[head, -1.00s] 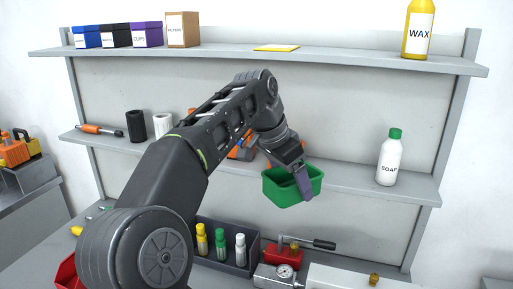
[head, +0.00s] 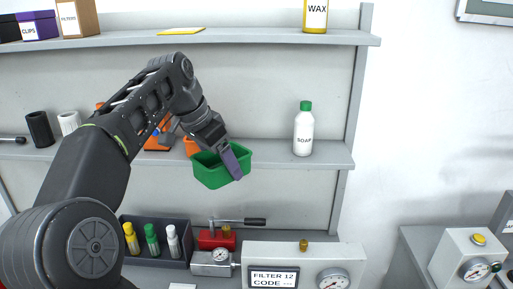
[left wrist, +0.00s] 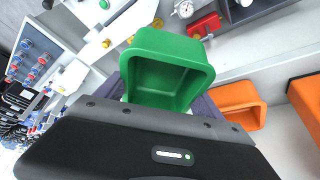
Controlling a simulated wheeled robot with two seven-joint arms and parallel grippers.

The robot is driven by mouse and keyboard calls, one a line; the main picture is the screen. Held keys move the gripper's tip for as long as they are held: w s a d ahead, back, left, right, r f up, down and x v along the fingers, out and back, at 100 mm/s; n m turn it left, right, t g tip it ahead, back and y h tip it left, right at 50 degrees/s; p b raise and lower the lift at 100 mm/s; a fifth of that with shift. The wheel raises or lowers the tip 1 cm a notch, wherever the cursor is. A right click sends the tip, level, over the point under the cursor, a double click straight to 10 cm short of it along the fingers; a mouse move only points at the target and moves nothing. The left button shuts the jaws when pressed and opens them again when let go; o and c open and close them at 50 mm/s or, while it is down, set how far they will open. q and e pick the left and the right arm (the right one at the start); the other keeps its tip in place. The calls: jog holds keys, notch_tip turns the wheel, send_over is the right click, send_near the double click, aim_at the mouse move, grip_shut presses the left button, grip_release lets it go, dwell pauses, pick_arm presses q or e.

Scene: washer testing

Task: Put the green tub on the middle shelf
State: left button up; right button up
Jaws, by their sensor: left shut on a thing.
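The green tub (head: 208,172) is an open-topped box in front of the middle shelf (head: 275,157), between orange things on the left and the white soap bottle on the right. My left gripper (head: 232,160) is shut on the tub's wall and holds it tilted a little. In the left wrist view the empty tub (left wrist: 167,68) fills the upper middle, with the gripper body below it. Whether the tub touches the shelf cannot be told. My right gripper does not show.
The soap bottle (head: 303,134) stands on the middle shelf right of the tub. An orange bin (left wrist: 240,103) is beside the tub in the left wrist view. Black and white rolls (head: 40,129) stand at the left. The shelf between tub and soap is clear. A wax bottle (head: 315,15) stands above.

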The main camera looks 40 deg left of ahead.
pick_arm(q)
jog(key=w, duration=0.7)
jog(key=w+d+p, duration=0.1)
jog(key=w, duration=0.3)
jog(key=shift+w, duration=0.15)
jog(key=w+p, duration=0.1)
jog(key=w, duration=0.2)
jog(key=shift+w+d+r, duration=0.1)
jog(key=shift+w, duration=0.05)
jog(key=shift+w+f, duration=0.15)
jog(key=shift+f, duration=0.7)
